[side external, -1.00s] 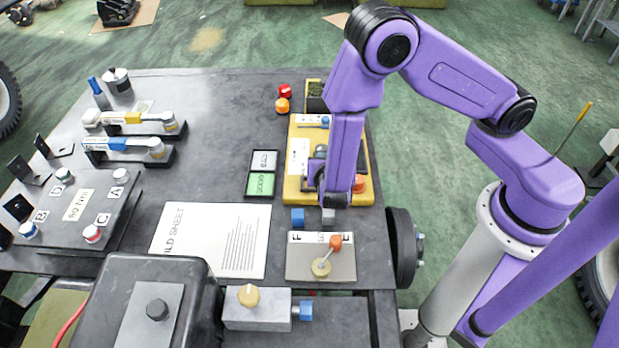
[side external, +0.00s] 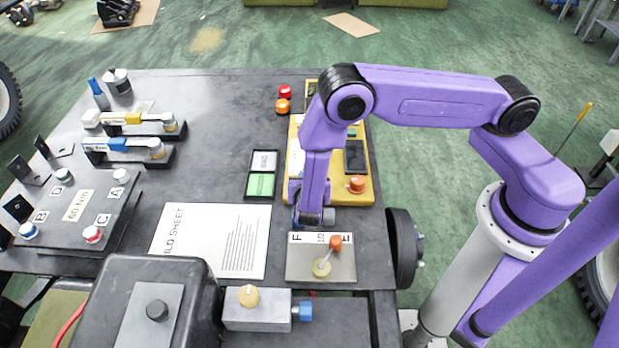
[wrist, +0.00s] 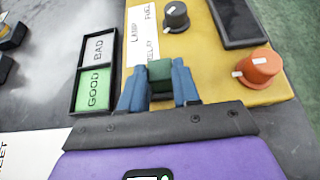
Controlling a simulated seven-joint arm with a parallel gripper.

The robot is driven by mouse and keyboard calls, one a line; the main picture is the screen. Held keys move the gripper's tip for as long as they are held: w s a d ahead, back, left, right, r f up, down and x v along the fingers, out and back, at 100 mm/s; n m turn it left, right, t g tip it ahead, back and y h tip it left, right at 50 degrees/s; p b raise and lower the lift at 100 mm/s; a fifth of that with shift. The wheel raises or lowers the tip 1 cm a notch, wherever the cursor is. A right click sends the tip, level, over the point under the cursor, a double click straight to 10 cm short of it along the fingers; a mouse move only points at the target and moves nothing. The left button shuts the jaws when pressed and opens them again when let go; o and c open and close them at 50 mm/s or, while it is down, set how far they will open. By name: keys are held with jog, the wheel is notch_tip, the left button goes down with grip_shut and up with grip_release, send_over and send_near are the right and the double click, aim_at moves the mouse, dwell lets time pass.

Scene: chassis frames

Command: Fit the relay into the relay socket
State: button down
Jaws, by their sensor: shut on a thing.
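My gripper (wrist: 158,86) has blue fingers, and they are shut on a dark green block (wrist: 161,75), which looks like the relay. The yellow board (wrist: 215,75) lies just beyond it and carries a white strip (wrist: 143,40) with the words LAMP and RELAY. The relay socket cannot be made out; the block and fingers cover the board near the RELAY word. In the side view my gripper (side external: 313,222) hangs by the front edge of the yellow board (side external: 364,190), just behind the grey plate with a lever (side external: 300,268). The held block is hidden there.
An orange knob (wrist: 260,68), a dark knob (wrist: 175,17) and a dark panel (wrist: 238,20) stand on the board. A GOOD and BAD tray (side external: 249,172) lies left of it. A printed sheet (side external: 200,240) lies flat at front left. The table middle is clear.

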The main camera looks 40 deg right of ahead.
jog(key=c, duration=0.8)
grip_release()
jog(key=shift+f, duration=0.1)
jog(key=shift+r, duration=0.2)
jog(key=v, duration=1.2)
jog(key=s+d+r+m+g+y, duration=0.4)
jog(key=s+d+r+m, duration=0.2)
jog(key=s+r, duration=0.3)
jog(key=s+d+r+m+g+y, duration=0.4)
jog(key=s+r+m, duration=0.4)
jog(key=s+r, duration=0.2)
jog(key=d+r+y, duration=0.1)
jog(key=d, duration=0.1)
jog(key=shift+s+d, duration=0.25)
jog(key=shift+d, duration=0.05)
